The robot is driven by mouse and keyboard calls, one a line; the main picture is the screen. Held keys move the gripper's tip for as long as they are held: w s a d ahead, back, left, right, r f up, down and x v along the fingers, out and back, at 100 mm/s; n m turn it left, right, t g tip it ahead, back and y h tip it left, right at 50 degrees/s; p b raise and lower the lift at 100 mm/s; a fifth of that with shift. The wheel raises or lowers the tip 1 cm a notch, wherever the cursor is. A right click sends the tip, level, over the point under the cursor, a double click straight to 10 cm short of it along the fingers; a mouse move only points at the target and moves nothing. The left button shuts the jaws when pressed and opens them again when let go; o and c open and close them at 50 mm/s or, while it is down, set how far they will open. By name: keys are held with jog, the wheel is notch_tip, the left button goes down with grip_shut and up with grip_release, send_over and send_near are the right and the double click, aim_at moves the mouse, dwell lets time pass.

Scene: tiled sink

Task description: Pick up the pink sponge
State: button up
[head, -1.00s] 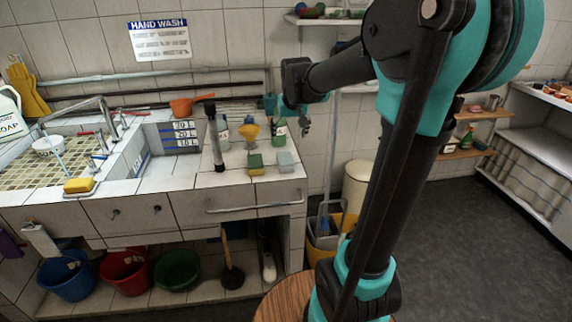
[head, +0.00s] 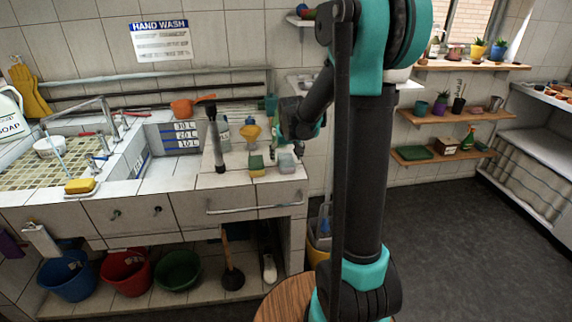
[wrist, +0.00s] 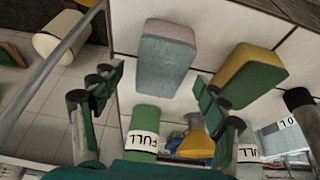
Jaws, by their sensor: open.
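The sponge that best fits the task (wrist: 163,62) has a dull grey-pink face and a grey-green side in the wrist view. In the head view the same sponge (head: 287,162) looks pale grey, at the counter's right end. My gripper (wrist: 158,84) is open and empty, its two fingers on either side of the sponge's lower edge in the picture, with no clear contact. In the head view my gripper (head: 299,148) is just above and beside it, partly hidden by my wrist. A yellow-green sponge (wrist: 248,76) lies to its right in the wrist view.
The yellow-green sponge (head: 256,166) also shows in the head view. Bottles (head: 224,134), a yellow funnel (head: 252,133) and a dark upright cylinder (head: 215,140) stand nearby. A green bottle labelled FULL (wrist: 144,128) is close to my fingers.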

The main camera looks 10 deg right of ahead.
aim_at(286, 159)
jog(key=shift+x, duration=1.15)
jog(key=shift+f, duration=0.25)
jog(key=shift+c, duration=0.5)
jog(key=c, duration=0.9)
jog(key=shift+r, duration=0.1)
notch_tip(286, 159, up, 20)
jog(key=shift+r, duration=0.15)
